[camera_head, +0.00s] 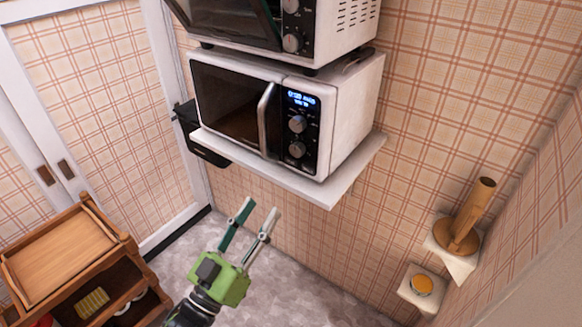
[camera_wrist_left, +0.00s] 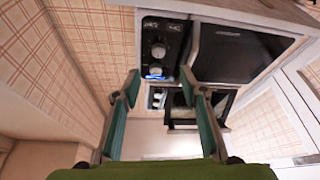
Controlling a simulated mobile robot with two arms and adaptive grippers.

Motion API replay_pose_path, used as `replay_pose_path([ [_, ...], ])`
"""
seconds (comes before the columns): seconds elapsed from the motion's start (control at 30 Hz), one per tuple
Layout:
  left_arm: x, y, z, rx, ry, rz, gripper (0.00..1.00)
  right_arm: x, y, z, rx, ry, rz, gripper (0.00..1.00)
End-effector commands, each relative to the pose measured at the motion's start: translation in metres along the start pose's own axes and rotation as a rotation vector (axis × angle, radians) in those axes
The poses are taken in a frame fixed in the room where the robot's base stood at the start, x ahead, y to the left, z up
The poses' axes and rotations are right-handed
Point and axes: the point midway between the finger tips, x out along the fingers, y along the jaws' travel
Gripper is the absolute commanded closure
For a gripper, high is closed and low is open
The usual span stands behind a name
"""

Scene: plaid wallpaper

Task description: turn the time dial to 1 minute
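A white microwave (camera_head: 352,115) with a black front stands on a white wall shelf. Its panel has a lit blue display (camera_head: 302,99) with two round dials below it, an upper dial (camera_head: 298,124) and a lower dial (camera_head: 297,149). I cannot read which one is the time dial. In the left wrist view the panel appears upside down, with the two dials (camera_wrist_left: 157,51) above the display (camera_wrist_left: 155,77). My left gripper (camera_head: 258,210), green, is open and empty, below and apart from the microwave. My right gripper is not in view.
A vertical door handle (camera_head: 267,118) stands left of the dials. The shelf edge (camera_head: 300,189) juts out beneath the microwave. A toaster oven (camera_head: 345,30) sits on top. A wooden cart (camera_head: 60,255) is at lower left; small wall ledges (camera_head: 455,262) are at right.

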Motion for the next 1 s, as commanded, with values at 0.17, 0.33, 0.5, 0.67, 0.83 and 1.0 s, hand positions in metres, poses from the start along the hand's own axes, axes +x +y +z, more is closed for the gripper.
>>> replay_pose_path([
  [0.17, 0.014, 0.004, -0.010, -0.003, 0.019, 0.011, 0.61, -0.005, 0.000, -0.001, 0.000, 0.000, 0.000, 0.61],
  [0.33, 0.046, 0.005, -0.012, -0.002, 0.020, 0.011, 0.61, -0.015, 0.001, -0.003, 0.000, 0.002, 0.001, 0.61],
  [0.5, 0.084, 0.005, -0.012, -0.002, 0.018, 0.011, 0.61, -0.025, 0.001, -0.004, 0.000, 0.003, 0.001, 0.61],
  [0.67, 0.113, 0.005, -0.011, -0.002, 0.016, 0.010, 0.61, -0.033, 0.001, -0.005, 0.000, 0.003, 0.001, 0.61],
  [0.83, 0.133, 0.005, -0.010, -0.003, 0.014, 0.009, 0.61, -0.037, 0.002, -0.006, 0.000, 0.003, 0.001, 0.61],
  [1.0, 0.139, 0.005, -0.009, -0.003, 0.014, 0.010, 0.61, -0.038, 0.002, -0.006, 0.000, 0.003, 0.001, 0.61],
])
